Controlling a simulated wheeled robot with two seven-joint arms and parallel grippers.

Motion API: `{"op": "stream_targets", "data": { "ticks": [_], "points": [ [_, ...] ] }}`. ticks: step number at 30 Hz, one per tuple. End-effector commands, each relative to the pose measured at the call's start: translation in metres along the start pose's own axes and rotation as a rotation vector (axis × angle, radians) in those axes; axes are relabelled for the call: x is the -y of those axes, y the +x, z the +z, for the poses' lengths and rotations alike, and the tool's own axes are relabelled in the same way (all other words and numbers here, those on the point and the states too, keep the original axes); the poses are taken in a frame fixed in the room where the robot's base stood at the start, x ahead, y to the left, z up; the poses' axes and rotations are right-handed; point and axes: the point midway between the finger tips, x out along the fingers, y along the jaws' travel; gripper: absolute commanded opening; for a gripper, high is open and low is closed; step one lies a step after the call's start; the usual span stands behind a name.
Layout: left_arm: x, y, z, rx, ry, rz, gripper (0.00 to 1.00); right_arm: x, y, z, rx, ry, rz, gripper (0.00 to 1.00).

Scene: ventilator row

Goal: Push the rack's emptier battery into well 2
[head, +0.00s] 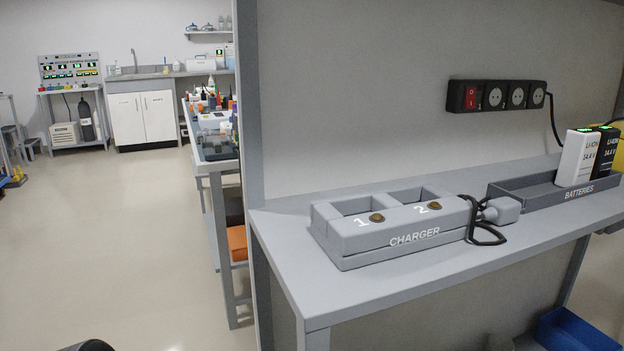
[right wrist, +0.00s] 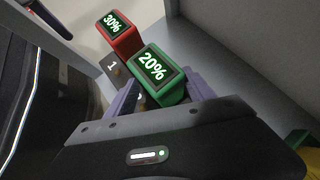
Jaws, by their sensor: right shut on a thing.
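The grey charger (head: 400,242) stands on the bench in the head view, with wells marked 1 and 2. Both well 1 (head: 352,207) and well 2 (head: 408,196) look empty. The battery rack (head: 530,196) at the right holds a white battery (head: 575,158) and a black battery (head: 606,152), both upright; their lit top displays are too small to read. In the right wrist view my right gripper (right wrist: 162,92) is shut on a green battery (right wrist: 157,75) reading 20%. A red battery (right wrist: 120,36) reading 30% stands beside it, near a mark 1. My left gripper is not in view.
A black cable (head: 485,225) and grey plug (head: 502,210) lie between charger and rack. A power strip (head: 497,96) is on the back wall. The bench front, before the charger, is clear. A blue bin (head: 578,332) is below.

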Motion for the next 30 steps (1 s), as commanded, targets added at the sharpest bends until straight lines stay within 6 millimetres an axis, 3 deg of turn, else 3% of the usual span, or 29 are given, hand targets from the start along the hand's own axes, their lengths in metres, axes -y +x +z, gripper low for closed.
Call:
{"op": "stream_targets", "data": {
  "ticks": [9,30],
  "points": [
    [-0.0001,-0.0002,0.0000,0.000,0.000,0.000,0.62,-0.0002,-0.0003,0.0004,0.001,0.000,0.001,0.01],
    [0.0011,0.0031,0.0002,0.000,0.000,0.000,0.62,0.0002,0.0031,-0.0035,-0.001,0.002,-0.002,0.00]
  ]
}}
